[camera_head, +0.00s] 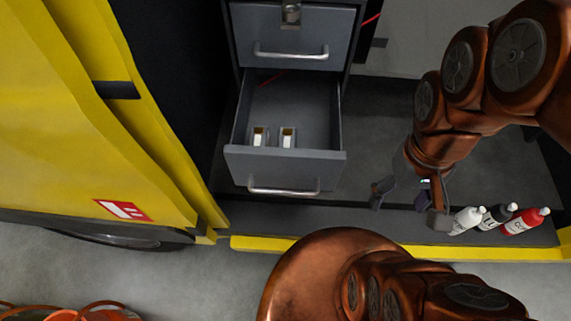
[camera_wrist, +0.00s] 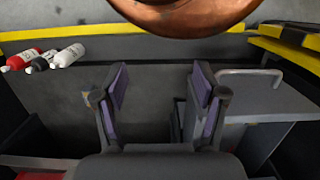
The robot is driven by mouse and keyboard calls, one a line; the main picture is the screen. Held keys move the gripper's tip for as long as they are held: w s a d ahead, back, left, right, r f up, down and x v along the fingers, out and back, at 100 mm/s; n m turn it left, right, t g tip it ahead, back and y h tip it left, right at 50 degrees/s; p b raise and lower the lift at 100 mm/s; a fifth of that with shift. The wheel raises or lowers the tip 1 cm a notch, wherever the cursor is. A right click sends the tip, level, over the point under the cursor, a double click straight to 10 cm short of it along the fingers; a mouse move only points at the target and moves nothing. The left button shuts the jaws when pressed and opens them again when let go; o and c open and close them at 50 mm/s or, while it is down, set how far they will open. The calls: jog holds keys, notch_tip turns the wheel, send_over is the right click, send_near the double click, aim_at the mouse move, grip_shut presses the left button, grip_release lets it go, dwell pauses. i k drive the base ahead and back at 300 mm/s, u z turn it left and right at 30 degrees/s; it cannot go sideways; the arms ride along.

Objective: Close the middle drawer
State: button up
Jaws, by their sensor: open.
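The grey cabinet's middle drawer (camera_head: 285,168) is pulled out in the head view, with a silver bar handle (camera_head: 284,190) on its front. Two small white and tan items (camera_head: 287,138) lie inside it. The closed drawer above (camera_head: 292,38) has its own bar handle. My gripper (camera_head: 408,203) is open and empty, to the right of the open drawer and apart from it. In the wrist view its two fingers (camera_wrist: 162,108) are spread. A drawer front with a bar handle (camera_wrist: 250,78) shows to their right there.
Several small bottles (camera_head: 498,220) lie on the dark platform, right of my gripper; they also show in the wrist view (camera_wrist: 42,58). A yellow edge strip (camera_head: 290,246) runs along the platform front. A yellow panel (camera_head: 90,120) stands left. Orange-rimmed items (camera_head: 85,314) sit at the bottom left.

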aim_at(308, 101)
jog(key=z, duration=0.9)
jog(key=k, duration=1.3)
jog(key=u, duration=0.85)
